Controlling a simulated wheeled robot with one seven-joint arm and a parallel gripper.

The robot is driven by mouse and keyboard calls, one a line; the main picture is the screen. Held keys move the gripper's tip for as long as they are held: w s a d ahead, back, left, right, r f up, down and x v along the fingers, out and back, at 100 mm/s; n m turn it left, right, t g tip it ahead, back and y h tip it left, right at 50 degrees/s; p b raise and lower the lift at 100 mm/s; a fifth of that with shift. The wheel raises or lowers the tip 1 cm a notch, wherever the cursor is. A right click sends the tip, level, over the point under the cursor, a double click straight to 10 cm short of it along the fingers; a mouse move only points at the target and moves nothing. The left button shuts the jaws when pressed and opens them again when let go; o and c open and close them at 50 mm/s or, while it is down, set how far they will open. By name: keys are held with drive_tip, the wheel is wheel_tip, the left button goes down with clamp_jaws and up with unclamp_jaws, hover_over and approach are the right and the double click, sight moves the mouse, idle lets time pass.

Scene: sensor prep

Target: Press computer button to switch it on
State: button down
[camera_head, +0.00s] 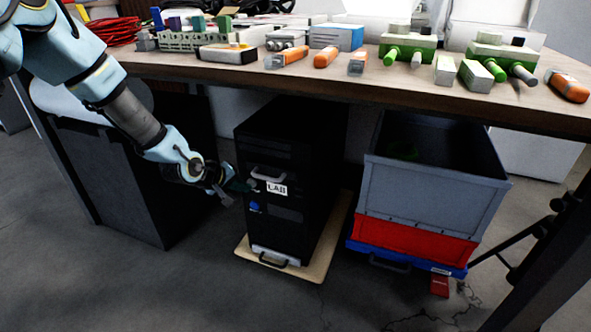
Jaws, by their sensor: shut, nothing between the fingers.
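A black computer tower (275,150) stands upright under the table on a light wooden board. Its front faces me and carries a white LAB label (277,188), a blue round mark (255,207) and a pale handle-like bar. A small round grey spot, perhaps the button (252,184), shows left of the label, partly covered by my fingertips. My gripper (246,186) is shut and empty.
The wooden table (185,70) above holds several orange, green and grey parts. A dark bin (130,165) stands left of the tower. Stacked grey and red crates (430,195) stand to its right. The floor in front is clear.

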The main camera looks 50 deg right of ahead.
drive_tip(key=shift+d, duration=0.2)
idle(0.4)
drive_tip(key=shift+s+a+p, duration=0.1)
drive_tip(key=shift+a+p, duration=0.2)
drive_tip(key=shift+a, duration=0.2)
drive_tip(key=shift+a, duration=0.15)
drive_tip(key=shift+s+a+p, duration=0.25)
drive_tip(key=shift+a+p, duration=0.05)
drive_tip(key=shift+a, duration=0.65)
drive_tip(key=shift+s+a+p, duration=0.25)
drive_tip(key=shift+a, duration=0.65)
drive_tip(key=shift+s+a+p, duration=0.25)
drive_tip(key=shift+a+p, duration=0.05)
drive_tip(key=shift+a, duration=0.65)
